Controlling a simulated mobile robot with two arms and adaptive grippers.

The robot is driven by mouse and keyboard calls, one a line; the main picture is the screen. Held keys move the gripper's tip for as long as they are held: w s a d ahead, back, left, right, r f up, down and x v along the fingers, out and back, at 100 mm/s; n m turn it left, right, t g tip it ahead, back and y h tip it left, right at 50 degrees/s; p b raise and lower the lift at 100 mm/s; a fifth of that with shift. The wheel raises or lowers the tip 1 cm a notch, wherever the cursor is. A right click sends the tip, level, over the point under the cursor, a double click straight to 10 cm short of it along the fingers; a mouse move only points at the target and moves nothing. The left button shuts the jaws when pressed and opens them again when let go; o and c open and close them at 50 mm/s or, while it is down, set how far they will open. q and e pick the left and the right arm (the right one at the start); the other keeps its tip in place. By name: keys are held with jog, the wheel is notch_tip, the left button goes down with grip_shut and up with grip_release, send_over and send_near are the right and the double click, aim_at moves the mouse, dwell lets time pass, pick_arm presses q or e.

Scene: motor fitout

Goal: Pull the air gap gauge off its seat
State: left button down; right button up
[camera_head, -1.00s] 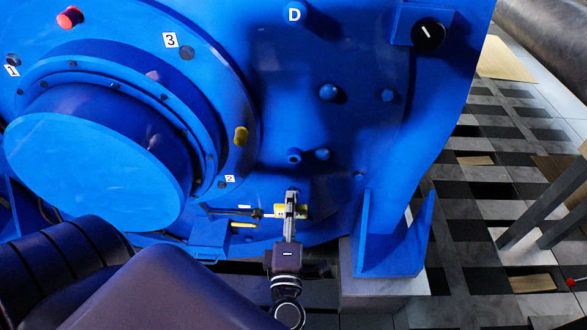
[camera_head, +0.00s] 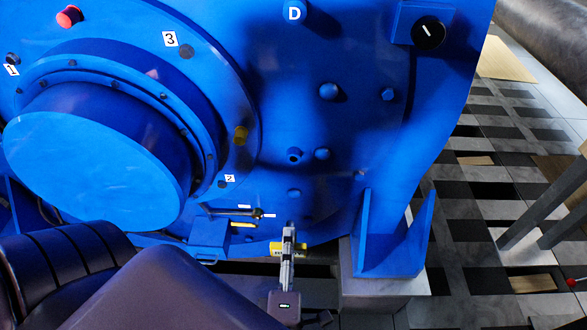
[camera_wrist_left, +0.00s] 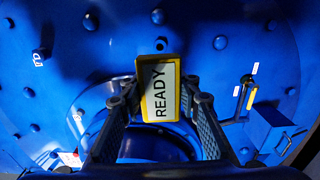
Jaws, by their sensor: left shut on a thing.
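The air gap gauge, a yellow-framed block (camera_head: 302,247) with a white label, shows low in front of the blue motor face in the head view. In the left wrist view the gauge (camera_wrist_left: 159,91) fills the space between the fingers, and its label reads READY. My left gripper (camera_head: 289,232) is shut on it, with one finger on each side of the frame in the wrist view. The gauge appears clear of the motor face. A small blue round stud (camera_head: 294,192) with a dark centre shows on the face above it. My right gripper is not in view.
A blue box (camera_head: 210,235) and a lever with a dark knob (camera_head: 257,213) are left of the gripper. A blue foot bracket (camera_head: 390,240) on a pale block stands to the right.

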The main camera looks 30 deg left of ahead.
pick_arm(q)
jog(key=shift+v, duration=2.95)
